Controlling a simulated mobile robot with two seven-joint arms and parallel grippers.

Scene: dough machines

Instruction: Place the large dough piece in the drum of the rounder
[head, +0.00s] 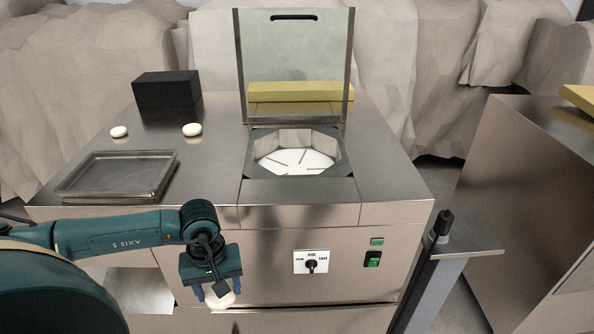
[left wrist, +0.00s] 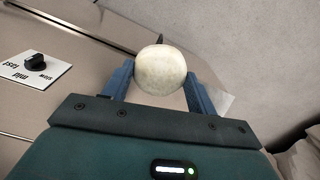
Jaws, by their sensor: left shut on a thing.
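My left gripper (head: 219,293) is shut on a round, pale dough piece (head: 222,299), low in front of the machine's front panel. The left wrist view shows this dough piece (left wrist: 160,70) between the two blue fingers of the gripper (left wrist: 160,84). The rounder's octagonal drum (head: 300,158) is set in the steel top, open above, with a pale slotted floor; no dough shows in it. Its lid (head: 296,55) stands upright behind it. Two other pale dough pieces, a smaller one (head: 119,132) and a slightly bigger one (head: 192,130), lie on the steel top. My right gripper is not in view.
A shallow metal tray (head: 171,166) lies on the top at left, with a black box (head: 167,90) behind. The front panel has a rotary knob (head: 311,264) and a green switch (head: 373,259). A lever with a black grip (head: 445,222) stands at right.

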